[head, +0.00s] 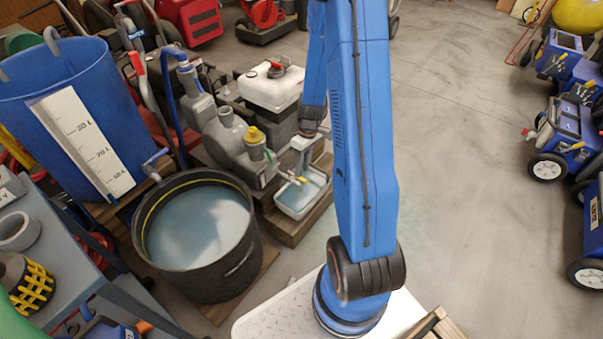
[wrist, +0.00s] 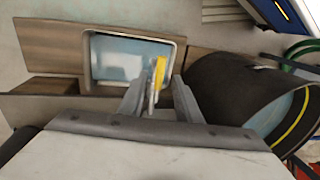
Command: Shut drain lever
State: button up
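The drain lever (wrist: 159,68) is a small yellow handle over a pale tray (wrist: 104,70) of bluish water. In the wrist view it shows between the two grey fingers of my gripper (wrist: 159,84), which are spread apart. I see gaps at both sides of it, and cannot tell how far ahead of the fingertips it sits. In the head view the yellow lever (head: 298,180) shows small above the tray (head: 305,199), with my grey gripper close over it. My blue arm hides part of the area to the right.
A round black tub (head: 215,262) of water stands left of the tray; it is at the right in the wrist view (wrist: 222,85). Grey pump housings (head: 238,148), a white tank (head: 270,90) and a blue graduated barrel (head: 60,85) crowd behind. Open floor (head: 455,150) lies right.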

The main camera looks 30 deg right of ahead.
jog(key=shift+s+a+f, duration=0.1)
jog(key=shift+a+f, duration=0.05)
jog(key=shift+f, duration=0.6)
jog(key=shift+a+f, duration=0.1)
jog(key=shift+f, duration=0.65)
jog(key=shift+c, duration=0.3)
grip_shut()
jog(key=w+d+n+h, duration=0.1)
jog(key=w+n, duration=0.2)
jog(key=n, duration=0.6)
jog(key=w+d+n+g+h, duration=0.1)
jog(key=w+n, duration=0.3)
jog(key=n, duration=0.4)
jog(key=shift+w+d+n+h, duration=0.25)
jog(key=shift+d+n+h, duration=0.05)
jog(key=shift+n+h, duration=0.1)
